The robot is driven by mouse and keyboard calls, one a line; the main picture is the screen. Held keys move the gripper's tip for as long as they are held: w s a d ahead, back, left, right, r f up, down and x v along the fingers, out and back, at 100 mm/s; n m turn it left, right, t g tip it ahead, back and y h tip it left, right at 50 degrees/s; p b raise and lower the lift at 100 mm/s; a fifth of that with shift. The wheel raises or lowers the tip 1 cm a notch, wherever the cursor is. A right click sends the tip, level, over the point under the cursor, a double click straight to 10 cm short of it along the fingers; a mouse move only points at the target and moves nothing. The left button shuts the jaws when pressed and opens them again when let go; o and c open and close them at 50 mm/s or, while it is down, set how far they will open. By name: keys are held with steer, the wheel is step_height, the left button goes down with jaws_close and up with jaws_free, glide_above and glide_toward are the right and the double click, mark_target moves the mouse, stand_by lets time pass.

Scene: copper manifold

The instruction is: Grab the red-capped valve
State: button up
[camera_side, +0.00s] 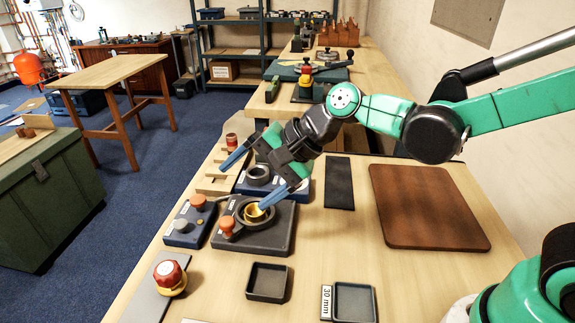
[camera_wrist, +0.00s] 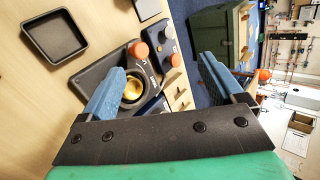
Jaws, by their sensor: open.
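A valve with a red cap (camera_side: 172,272) and a yellow body stands on a grey strip at the front left of the bench in the side view. It does not show in the wrist view. A second red-capped piece (camera_side: 231,140) sits in a wooden rack further back, partly behind my finger. My gripper (camera_side: 246,185) is open and empty, with blue fingers spread above the dark fixture, behind and to the right of the front valve. In the wrist view my gripper (camera_wrist: 162,64) has nothing held between its fingers.
An empty black tray (camera_side: 267,282), another tray (camera_side: 354,302) and a brown board (camera_side: 425,205) lie to the right.

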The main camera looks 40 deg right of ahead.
steer(key=w+a+f+m+g+y, duration=0.1)
steer(key=w+a+f+m+y, duration=0.2)
steer(key=a, duration=0.4)
steer(key=m+g+y, duration=0.2)
steer(key=m+y, duration=0.1)
steer(key=m, duration=0.4)
glide_above(157, 280)
steer(key=d, duration=0.3)
steer(key=shift+w+a+f, duration=0.1)
steer(key=shift+w+f, duration=0.15)
steer(key=shift+f, duration=0.2)
steer(key=shift+w+f, duration=0.2)
steer(key=shift+f, duration=0.25)
steer(key=shift+a+f, duration=0.15)
steer(key=shift+f, duration=1.95)
step_height(157, 280, down, 3)
steer(key=shift+f, duration=0.15)
steer(key=shift+x, duration=1.45)
jaws_close()
steer(key=shift+r, duration=0.2)
